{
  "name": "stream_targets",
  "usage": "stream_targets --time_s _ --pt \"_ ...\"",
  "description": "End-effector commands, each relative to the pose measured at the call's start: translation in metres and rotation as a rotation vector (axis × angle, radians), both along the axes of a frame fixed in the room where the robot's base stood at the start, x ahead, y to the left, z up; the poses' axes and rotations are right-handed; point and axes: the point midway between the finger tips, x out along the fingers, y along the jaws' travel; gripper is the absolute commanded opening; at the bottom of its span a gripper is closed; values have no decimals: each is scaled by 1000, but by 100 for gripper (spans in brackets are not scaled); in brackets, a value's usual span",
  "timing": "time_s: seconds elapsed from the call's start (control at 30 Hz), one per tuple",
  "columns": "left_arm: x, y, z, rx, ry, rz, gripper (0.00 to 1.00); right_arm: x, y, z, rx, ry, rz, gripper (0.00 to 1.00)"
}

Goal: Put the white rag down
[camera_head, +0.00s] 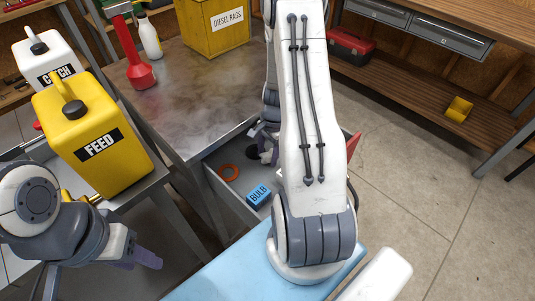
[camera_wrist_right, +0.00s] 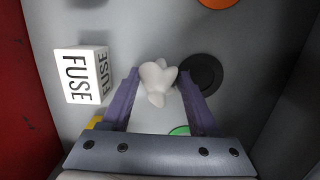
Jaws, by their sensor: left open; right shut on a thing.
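The white rag (camera_wrist_right: 158,80) is a small crumpled lump between the fingertips of my right gripper (camera_wrist_right: 159,88), which is shut on it. In the right wrist view it is over the grey drawer floor, beside a black disc (camera_wrist_right: 201,74); I cannot tell whether it touches the floor. In the head view my right gripper (camera_head: 266,148) reaches into the open drawer (camera_head: 229,197) and is partly hidden behind my arm; the rag is not visible there. My left gripper (camera_head: 142,259) is open and empty at the lower left, away from the drawer.
The drawer also holds a white FUSE box (camera_wrist_right: 84,75), a blue BULB box (camera_head: 258,196), an orange ring (camera_head: 228,172) and a green item (camera_wrist_right: 180,131).

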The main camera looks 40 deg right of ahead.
Motion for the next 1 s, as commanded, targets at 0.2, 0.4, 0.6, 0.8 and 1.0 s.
stream_targets --time_s 0.2,0.4,0.6,0.8,1.0 --pt "0 0 0 0 0 0 47 0 0 0 0 0 0 74" --pt "0 0 0 0 0 0 47 0 0 2 0 0 0 74" --pt "0 0 3 0 0 0 47 1 -5 27 -4 -4 -1 74" --pt "0 0 6 0 0 0 47 2 -11 70 -4 -5 0 74" --pt "0 0 7 0 0 0 47 2 -16 104 -3 -3 1 74"
